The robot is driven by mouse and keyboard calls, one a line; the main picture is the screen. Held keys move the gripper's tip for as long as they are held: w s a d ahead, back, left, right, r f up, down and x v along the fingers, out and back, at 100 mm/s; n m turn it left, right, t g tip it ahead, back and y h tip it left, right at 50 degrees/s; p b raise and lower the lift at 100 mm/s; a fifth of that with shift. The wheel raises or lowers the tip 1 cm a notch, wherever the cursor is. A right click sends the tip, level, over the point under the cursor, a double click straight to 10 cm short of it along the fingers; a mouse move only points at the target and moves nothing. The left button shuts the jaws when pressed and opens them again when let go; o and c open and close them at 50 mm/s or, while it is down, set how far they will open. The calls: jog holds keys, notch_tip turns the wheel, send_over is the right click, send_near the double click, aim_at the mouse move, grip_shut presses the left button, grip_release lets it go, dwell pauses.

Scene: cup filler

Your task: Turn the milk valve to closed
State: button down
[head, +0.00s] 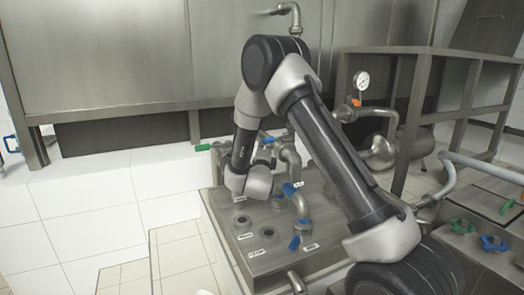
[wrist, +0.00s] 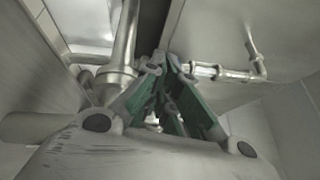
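A valve with a green handle (head: 203,147) sticks out to the left beside the wall, just left of my forearm in the head view. No label on it is readable, so I cannot tell if it is the milk valve. My gripper is hidden behind my arm in the head view. In the wrist view my gripper (wrist: 173,68) has green-sided fingers that draw close together at the tips, beside steel pipework. A small dark piece shows near the tips, and I cannot tell whether it is held. No handle is clearly seen there.
A steel panel with blue-handled valves (head: 289,189) and round ports (head: 242,222) lies below my arm. A gauge (head: 362,80) and railing (head: 345,100) stand at the right. More green handles (head: 461,226) sit at the lower right. A white tiled ledge (head: 85,190) lies clear at the left.

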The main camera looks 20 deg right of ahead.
aim_at(271, 142)
jog(key=shift+w+d+r+m+h, duration=0.25)
jog(key=shift+w+d+r+h, duration=0.1)
jog(key=shift+d, duration=0.2)
jog(key=shift+w+d+r+m+h, duration=0.25)
jog(key=shift+d+r+h, duration=0.1)
jog(key=shift+d, duration=0.2)
jog(key=shift+d+f, duration=0.2)
jog(key=shift+d, duration=0.25)
jog(key=shift+w+a, duration=0.1)
jog(key=shift+w+a+f, duration=0.1)
jog(key=shift+a+f, duration=0.05)
jog(key=shift+a, duration=0.3)
